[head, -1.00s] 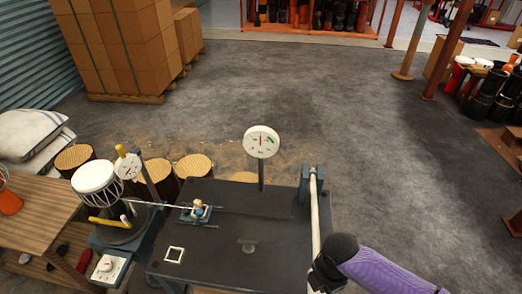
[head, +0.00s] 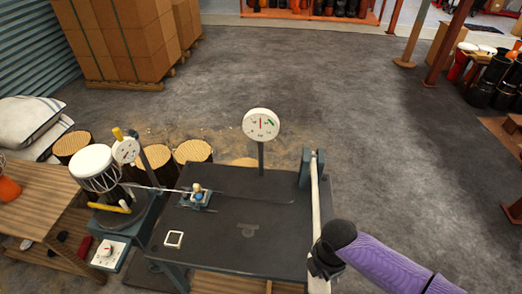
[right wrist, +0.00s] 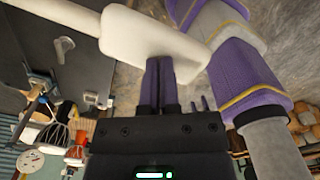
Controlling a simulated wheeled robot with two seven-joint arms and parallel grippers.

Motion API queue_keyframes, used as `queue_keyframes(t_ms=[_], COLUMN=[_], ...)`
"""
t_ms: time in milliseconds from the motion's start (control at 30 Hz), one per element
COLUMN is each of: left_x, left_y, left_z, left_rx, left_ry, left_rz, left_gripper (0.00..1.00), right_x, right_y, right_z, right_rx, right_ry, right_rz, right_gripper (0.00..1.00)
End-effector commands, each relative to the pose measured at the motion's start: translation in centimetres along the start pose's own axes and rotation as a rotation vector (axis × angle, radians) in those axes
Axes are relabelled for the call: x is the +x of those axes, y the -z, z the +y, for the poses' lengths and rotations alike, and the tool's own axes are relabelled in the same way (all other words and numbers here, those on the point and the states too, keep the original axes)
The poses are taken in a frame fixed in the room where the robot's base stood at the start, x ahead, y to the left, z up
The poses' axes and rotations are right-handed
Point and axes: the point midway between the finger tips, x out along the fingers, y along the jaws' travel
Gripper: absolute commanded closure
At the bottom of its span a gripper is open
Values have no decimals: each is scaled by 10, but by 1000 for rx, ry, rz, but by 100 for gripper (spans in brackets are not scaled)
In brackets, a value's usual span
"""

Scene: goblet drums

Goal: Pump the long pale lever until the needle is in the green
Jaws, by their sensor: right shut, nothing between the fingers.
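The long pale lever (head: 315,205) runs from a blue-grey post at the right edge of the dark table toward me. The round white gauge (head: 261,124) stands on a post behind the table. Its red needle points about straight up, and the green band lies to the right of it. My right gripper (head: 322,262) is at the lever's near end. In the right wrist view its purple fingers (right wrist: 160,82) are shut and empty, right at the lever's broad pale end (right wrist: 150,42); I cannot tell if they touch. My left gripper is not in view.
The dark table (head: 270,240) carries a small blue clamp (head: 197,198) and a white square frame (head: 174,239). A white-headed drum (head: 93,166) and a smaller dial (head: 125,150) stand at the left. Open floor lies right of the table.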

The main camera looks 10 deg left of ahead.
Motion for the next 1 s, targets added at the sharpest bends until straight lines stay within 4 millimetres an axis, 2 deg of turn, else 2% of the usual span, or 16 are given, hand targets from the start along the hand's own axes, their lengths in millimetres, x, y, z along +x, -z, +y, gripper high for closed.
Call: queue_keyframes(t_ms=[33,633,1000], left_x=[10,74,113], left_y=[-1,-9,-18], left_z=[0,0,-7], left_rx=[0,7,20], left_ry=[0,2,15], left_rz=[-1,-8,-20], left_gripper=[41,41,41], right_x=[12,84,129], right_y=[0,-3,-5], right_z=[0,3,4], right_rx=[1,1,1], right_ry=[0,1,4], right_rz=[0,-3,-4], right_gripper=[100,100,100])
